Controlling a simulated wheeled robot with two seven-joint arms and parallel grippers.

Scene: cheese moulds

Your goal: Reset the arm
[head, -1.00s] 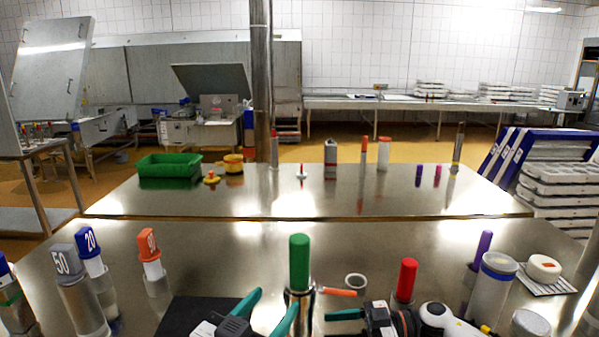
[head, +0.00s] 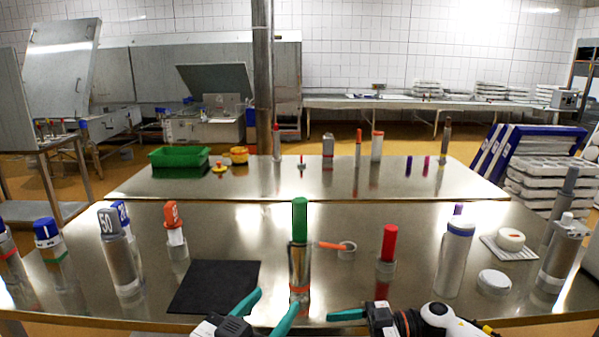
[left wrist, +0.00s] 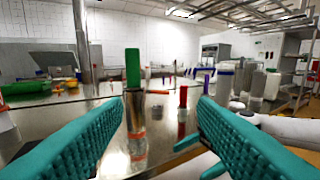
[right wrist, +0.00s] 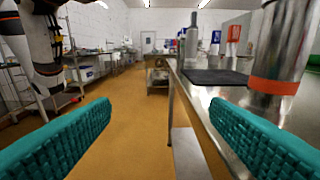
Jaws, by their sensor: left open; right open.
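My left gripper (head: 268,307) is open and empty at the near edge of the steel table (head: 350,220), its teal fingers apart. A steel cylinder with a green top (head: 300,222) stands upright just beyond it. In the left wrist view that green-topped cylinder (left wrist: 133,80) shows between the spread fingers, ahead of them. My right gripper (head: 347,315) is at the near edge, right of the left one, partly hidden in the head view. In the right wrist view its teal fingers (right wrist: 160,130) are wide apart with nothing between them.
A black mat (head: 214,287) lies left of the green-topped cylinder. Numbered cylinders (head: 120,260) stand left. A second table (head: 300,182) is behind.

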